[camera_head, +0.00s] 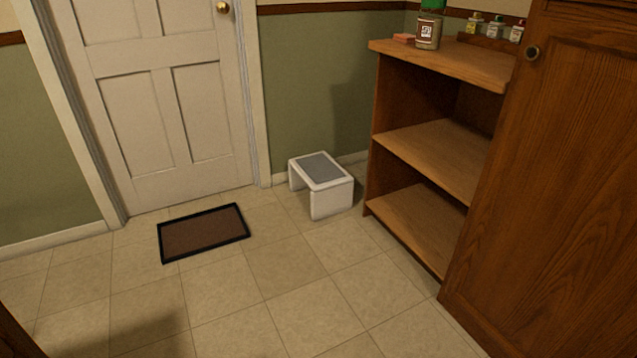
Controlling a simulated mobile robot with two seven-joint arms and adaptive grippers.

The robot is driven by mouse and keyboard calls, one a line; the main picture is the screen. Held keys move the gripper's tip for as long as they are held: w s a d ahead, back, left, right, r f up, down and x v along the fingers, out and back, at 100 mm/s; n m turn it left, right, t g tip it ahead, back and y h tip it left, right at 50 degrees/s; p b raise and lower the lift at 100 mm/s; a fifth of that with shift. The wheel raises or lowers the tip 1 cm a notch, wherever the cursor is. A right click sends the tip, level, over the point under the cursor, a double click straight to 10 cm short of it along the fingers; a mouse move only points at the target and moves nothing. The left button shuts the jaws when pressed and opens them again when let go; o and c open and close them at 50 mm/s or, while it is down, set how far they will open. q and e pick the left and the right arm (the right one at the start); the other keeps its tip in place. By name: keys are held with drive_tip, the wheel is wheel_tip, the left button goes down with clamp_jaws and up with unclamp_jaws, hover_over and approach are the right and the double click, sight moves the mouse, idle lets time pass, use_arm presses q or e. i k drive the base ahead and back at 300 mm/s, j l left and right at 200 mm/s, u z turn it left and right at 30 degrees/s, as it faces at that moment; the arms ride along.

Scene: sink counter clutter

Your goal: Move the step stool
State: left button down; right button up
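A white step stool (332,198) with a grey top pad stands upright on the tiled floor. It is close to the green wall, between the white door and the wooden shelf unit. Its open underside faces the left front. Neither of my grippers shows in the head view.
A brown doormat (204,232) with a dark border lies before the white door (165,100). An open wooden shelf unit (418,203) stands right of the stool, with a jar (428,32) and small bottles on top. A wooden cabinet (560,190) fills the right. The floor (255,310) in front is clear.

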sight(332, 186)
drive_tip(key=i+u, duration=0.25)
drive_tip(key=i, duration=0.8)
